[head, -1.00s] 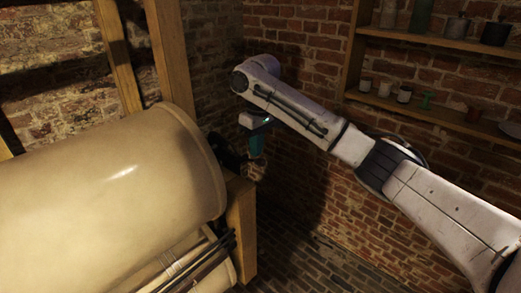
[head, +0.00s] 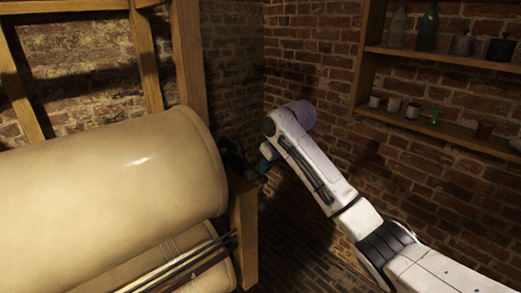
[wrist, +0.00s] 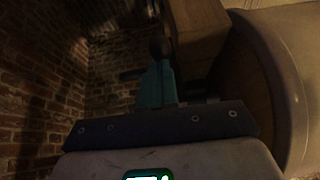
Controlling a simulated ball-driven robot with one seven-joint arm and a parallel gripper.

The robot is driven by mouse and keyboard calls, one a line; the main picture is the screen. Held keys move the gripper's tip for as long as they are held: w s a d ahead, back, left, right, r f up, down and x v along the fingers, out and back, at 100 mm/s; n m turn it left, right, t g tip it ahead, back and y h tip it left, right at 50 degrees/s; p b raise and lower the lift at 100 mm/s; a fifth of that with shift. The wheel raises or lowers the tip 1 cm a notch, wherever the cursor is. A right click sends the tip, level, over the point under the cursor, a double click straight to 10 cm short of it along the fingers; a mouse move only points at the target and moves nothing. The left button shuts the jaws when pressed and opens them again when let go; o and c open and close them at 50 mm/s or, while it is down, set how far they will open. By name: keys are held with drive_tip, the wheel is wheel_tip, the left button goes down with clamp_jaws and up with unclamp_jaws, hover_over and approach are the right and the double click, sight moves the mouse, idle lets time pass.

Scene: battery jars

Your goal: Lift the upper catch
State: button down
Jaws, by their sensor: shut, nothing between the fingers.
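My gripper (head: 265,164), with teal fingers, is near the right end of the big cream roll (head: 110,180), partly hidden by my own arm. In the wrist view its fingers (wrist: 157,85) are together with nothing seen between them. A dark rounded knob (wrist: 159,47) shows just beyond the fingertips; I cannot tell whether they touch it. Dark metal parts (head: 234,160) sit in shadow at the roll's end by the wooden post. I cannot tell which of them is the upper catch.
A wooden post (head: 244,235) stands below the roll's right end, and wooden uprights (head: 188,60) rise behind. Several long rods (head: 190,268) lie under the roll. Brick walls close the corner. A shelf (head: 440,128) with jars is at the right.

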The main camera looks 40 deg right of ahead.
drive_tip(key=shift+s+f+t, duration=0.1)
drive_tip(key=shift+f+t, duration=0.5)
idle(0.3)
drive_tip(key=r+p, duration=0.2)
drive_tip(key=r, duration=0.1)
drive_tip(key=w+r+p, duration=0.1)
drive_tip(key=p, duration=0.1)
drive_tip(key=shift+w+d+r, duration=0.1)
drive_tip(key=shift+d+r, duration=0.15)
drive_tip(key=shift+r, duration=0.15)
drive_tip(key=b+v, duration=0.2)
drive_tip(key=v, duration=0.7)
drive_tip(key=shift+b, duration=0.3)
